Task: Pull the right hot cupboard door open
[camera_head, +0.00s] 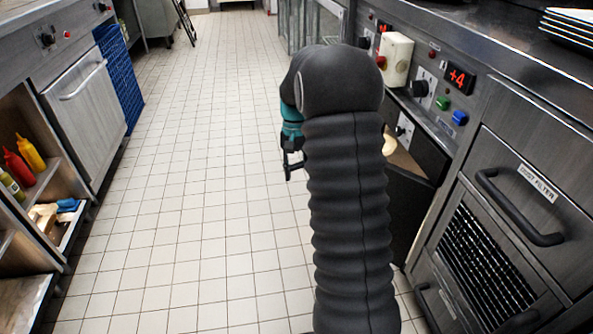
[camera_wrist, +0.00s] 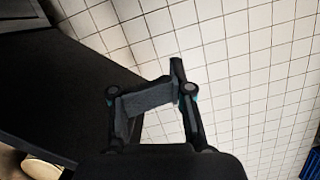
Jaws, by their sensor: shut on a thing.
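The right hot cupboard stands at the right, with its opening partly behind my arm in the head view. Its dark door (camera_head: 404,212) stands out from the front, ajar, and a lit shelf shows behind it. The door also shows as a broad dark panel in the wrist view (camera_wrist: 65,90). In the wrist view my gripper (camera_wrist: 150,92) is shut on a dark grey bar, the door handle (camera_wrist: 146,98). The handle's join to the door is hard to see.
A control panel with a red display (camera_head: 459,78) and knobs is above the cupboard. A drawer with a black handle (camera_head: 519,207) is at the right. White tiled floor (camera_head: 190,200) is clear at the left, up to the left counter and blue crate (camera_head: 119,75).

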